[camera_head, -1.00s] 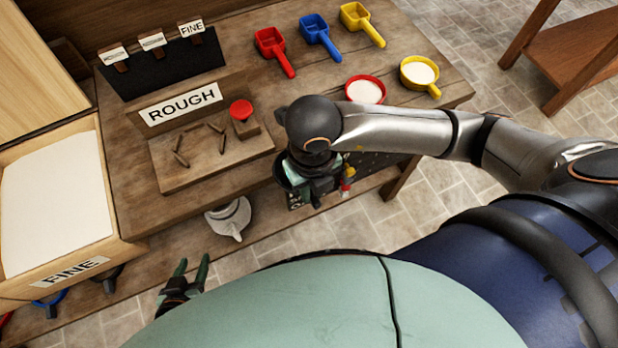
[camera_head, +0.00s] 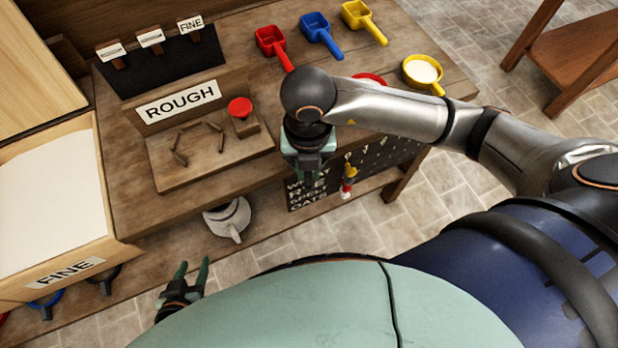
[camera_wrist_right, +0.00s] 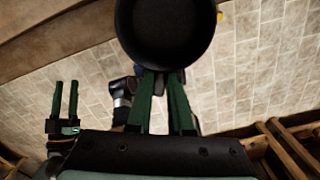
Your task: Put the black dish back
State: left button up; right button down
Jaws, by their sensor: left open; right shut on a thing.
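The black dish (camera_wrist_right: 166,32) shows in the right wrist view, round and dark inside. My right gripper (camera_wrist_right: 160,78) is shut on its near edge. In the head view my right gripper (camera_head: 308,172) hangs at the front edge of the wooden bench, and I cannot make out the dish there behind my wrist. My left gripper (camera_head: 192,272) is open and empty, low in front of the bench. It also shows in the right wrist view (camera_wrist_right: 65,98) with its fingers apart.
A board marked ROUGH (camera_head: 178,102) stands on the bench with a red-topped piece (camera_head: 240,107). Red (camera_head: 271,42), blue (camera_head: 316,33) and yellow (camera_head: 360,16) scoops lie at the back. A lettered dark board (camera_head: 310,196) hangs at the front. A FINE bin (camera_head: 62,272) is left.

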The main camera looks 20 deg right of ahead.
jog(key=w+d+b, duration=0.1)
jog(key=w, duration=0.1)
jog(key=w+d, duration=0.1)
jog(key=w, duration=0.2)
jog(key=w+d+f+b, duration=0.1)
jog(key=w, duration=0.2)
jog(key=shift+b, duration=0.35)
jog(key=shift+w+d+b, duration=0.2)
jog(key=shift+w+b, duration=0.05)
jog(key=shift+w, duration=0.3)
jog(key=shift+w+d+b, duration=0.2)
jog(key=shift+w+b, duration=0.05)
jog(key=shift+w, duration=0.3)
jog(key=shift+f, duration=0.35)
jog(key=shift+f+b, duration=0.5)
jog(key=shift+b, duration=0.05)
jog(key=c, duration=0.9)
grip_release()
jog(key=shift+o, duration=0.8)
